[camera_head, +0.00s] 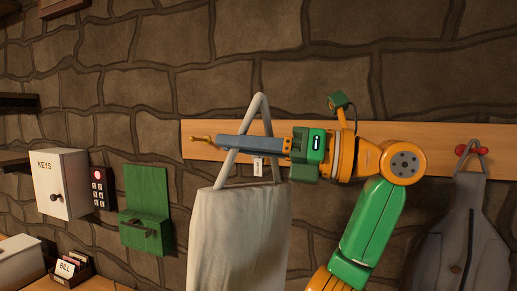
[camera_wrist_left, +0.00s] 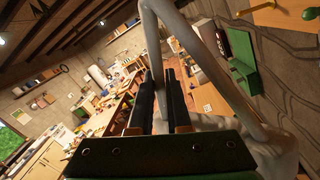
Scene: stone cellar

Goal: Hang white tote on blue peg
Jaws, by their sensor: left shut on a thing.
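The white tote (camera_head: 238,235) hangs in front of the wooden peg board (camera_head: 340,136), its handle rising to a point above my gripper. My left gripper (camera_head: 240,144) points left and is shut on the handle. In the left wrist view a strand of the handle (camera_wrist_left: 151,35) runs down to the fingers (camera_wrist_left: 160,103); another strand (camera_wrist_left: 215,65) passes to their right. A small white tag (camera_head: 258,167) shows by the handle. No blue peg is visible; my gripper and arm cover much of the board. My right gripper is not in view.
A white key box (camera_head: 62,183), a keypad (camera_head: 100,187) and a green wall holder (camera_head: 146,210) are on the left.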

